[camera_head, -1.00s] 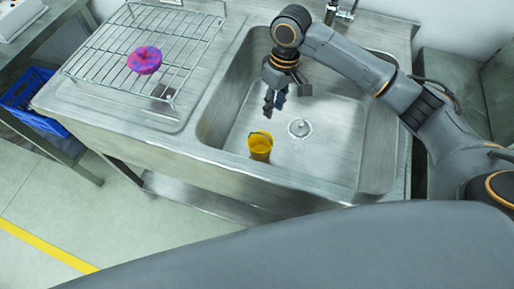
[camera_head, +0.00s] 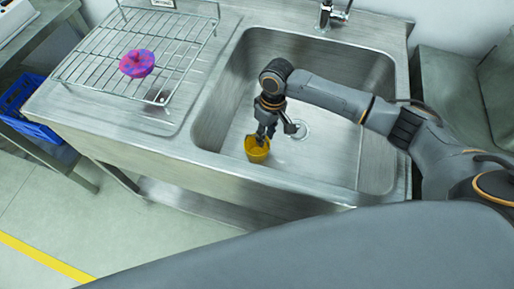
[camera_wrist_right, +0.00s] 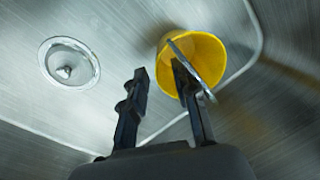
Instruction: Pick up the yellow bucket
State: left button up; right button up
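The yellow bucket (camera_head: 257,153) stands in the steel sink basin, near its front left part. In the right wrist view the bucket (camera_wrist_right: 212,58) shows its open mouth and a grey handle (camera_wrist_right: 190,62) across it. My right gripper (camera_head: 266,136) is down in the sink, just above the bucket. In the right wrist view its two fingers (camera_wrist_right: 160,82) are spread apart. One fingertip overlaps the bucket's mouth by the handle, and the other is outside it, over the basin floor. I cannot tell whether a finger touches the handle. My left gripper is not in view.
The basin has a drain (camera_wrist_right: 69,63), a front wall close to the bucket and a tap (camera_head: 331,14) behind. A wire rack (camera_head: 95,75) with a pink and purple ring-shaped object (camera_head: 137,63) stands on the left drainboard. A blue crate (camera_head: 22,100) is at far left.

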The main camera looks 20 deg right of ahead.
notch_tip(320, 180, down, 2)
jog(key=shift+a+f, duration=0.1)
jog(key=shift+a, duration=0.05)
grip_shut()
notch_tip(320, 180, up, 10)
jog(key=shift+r, duration=0.1)
dwell(0.6)
